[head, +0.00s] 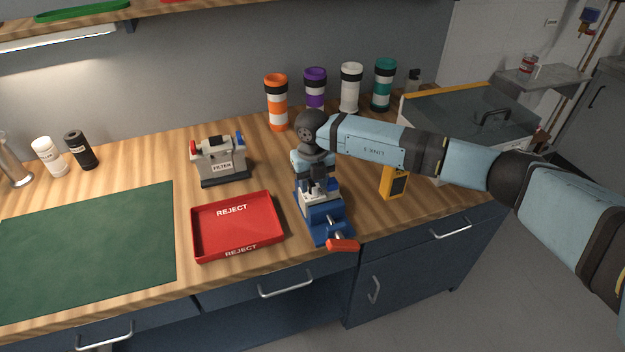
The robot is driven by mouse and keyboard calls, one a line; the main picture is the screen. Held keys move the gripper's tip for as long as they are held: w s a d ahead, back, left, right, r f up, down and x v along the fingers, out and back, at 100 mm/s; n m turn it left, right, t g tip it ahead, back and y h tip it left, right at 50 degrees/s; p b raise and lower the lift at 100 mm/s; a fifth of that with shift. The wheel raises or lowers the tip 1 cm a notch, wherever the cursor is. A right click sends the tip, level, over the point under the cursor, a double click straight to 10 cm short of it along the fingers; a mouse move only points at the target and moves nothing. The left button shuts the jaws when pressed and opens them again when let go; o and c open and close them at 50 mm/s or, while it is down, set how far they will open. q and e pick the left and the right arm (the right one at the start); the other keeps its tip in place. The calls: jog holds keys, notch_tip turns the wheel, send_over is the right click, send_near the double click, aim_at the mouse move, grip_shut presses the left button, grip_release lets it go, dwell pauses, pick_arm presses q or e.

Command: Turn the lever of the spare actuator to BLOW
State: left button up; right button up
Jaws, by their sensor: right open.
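A blue bench vise (327,229) with an orange-red handle (343,245) sits at the front edge of the bench. A small grey-and-white device (322,197) with dark parts shows at its top; it may be the spare actuator, but I cannot read a BLOW mark or tell its lever's position. My right gripper (318,188) points down over this device, open. Its wrist hides the back of the device, and I cannot tell whether the fingers touch it. My left gripper is not in view.
A red REJECT tray (237,228) lies left of the vise, with a grey FILTER unit (220,160) behind it. A yellow meter (395,184) stands to the right. Banded canisters (351,88) line the back. A green mat (90,250) covers the left of the bench.

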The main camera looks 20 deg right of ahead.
grip_shut()
jog(key=shift+m, duration=0.4)
jog(key=m, duration=1)
jog(key=shift+w+a+m+p, duration=0.1)
jog(key=shift+m+p, duration=0.2)
jog(key=shift+m, duration=0.4)
grip_release()
